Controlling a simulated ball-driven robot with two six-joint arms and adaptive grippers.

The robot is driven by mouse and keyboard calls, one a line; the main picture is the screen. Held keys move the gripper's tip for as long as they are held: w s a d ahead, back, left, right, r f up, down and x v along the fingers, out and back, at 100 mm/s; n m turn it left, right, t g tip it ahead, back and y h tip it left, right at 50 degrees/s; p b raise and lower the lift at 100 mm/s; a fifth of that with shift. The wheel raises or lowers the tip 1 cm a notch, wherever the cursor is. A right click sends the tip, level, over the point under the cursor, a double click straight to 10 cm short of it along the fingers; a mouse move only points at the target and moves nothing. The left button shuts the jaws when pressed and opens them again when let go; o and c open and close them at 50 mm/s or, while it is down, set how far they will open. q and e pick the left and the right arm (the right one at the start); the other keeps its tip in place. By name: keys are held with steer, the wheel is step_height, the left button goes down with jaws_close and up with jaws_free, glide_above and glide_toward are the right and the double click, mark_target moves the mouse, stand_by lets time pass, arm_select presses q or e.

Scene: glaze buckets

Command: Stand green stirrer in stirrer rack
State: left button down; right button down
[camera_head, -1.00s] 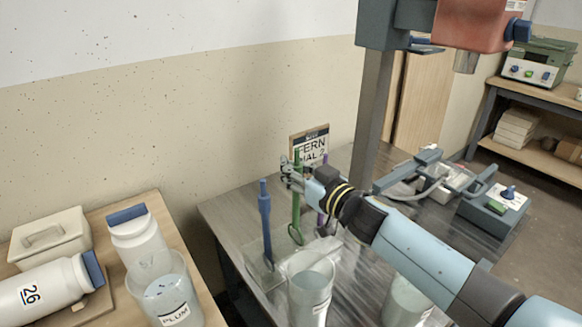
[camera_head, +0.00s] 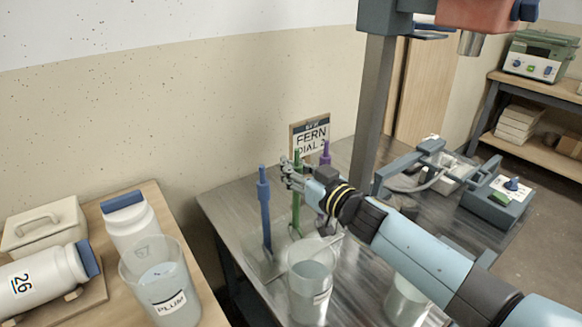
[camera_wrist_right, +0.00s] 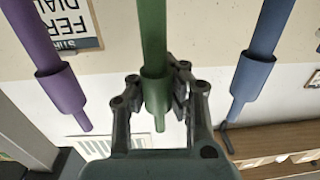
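The green stirrer (camera_head: 296,205) is upright between the blue stirrer (camera_head: 265,210) and the purple stirrer (camera_head: 325,155). My right gripper (camera_head: 292,172) is at its upper part. In the right wrist view the gripper's fingers (camera_wrist_right: 158,92) are on both sides of the green stirrer's collar (camera_wrist_right: 154,88), with the purple stirrer (camera_wrist_right: 58,85) to the left and the blue stirrer (camera_wrist_right: 250,75) to the right. The stirrer rack (camera_head: 262,268) is a clear, thin stand, hard to make out; whether the green stirrer's foot rests in it cannot be told. My left gripper is out of view.
Clear buckets (camera_head: 310,290) stand close in front of the stirrers, below my right arm. A FERN sign (camera_head: 311,136) is behind. A grey device (camera_head: 495,203) is at the right. A PLUM bucket (camera_head: 160,285) and white bottles (camera_head: 45,285) are on the left bench.

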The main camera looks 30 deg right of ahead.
steer(key=shift+f, duration=0.15)
steer(key=c, duration=2)
jaws_free()
steer(key=o, duration=0.6)
steer(key=shift+o, duration=0.2)
steer(key=s+d, duration=0.2)
steer(key=s, duration=0.9)
steer(key=shift+s+d+r, duration=0.15)
steer(key=shift+s+r, duration=0.05)
steer(key=shift+s, duration=0.2)
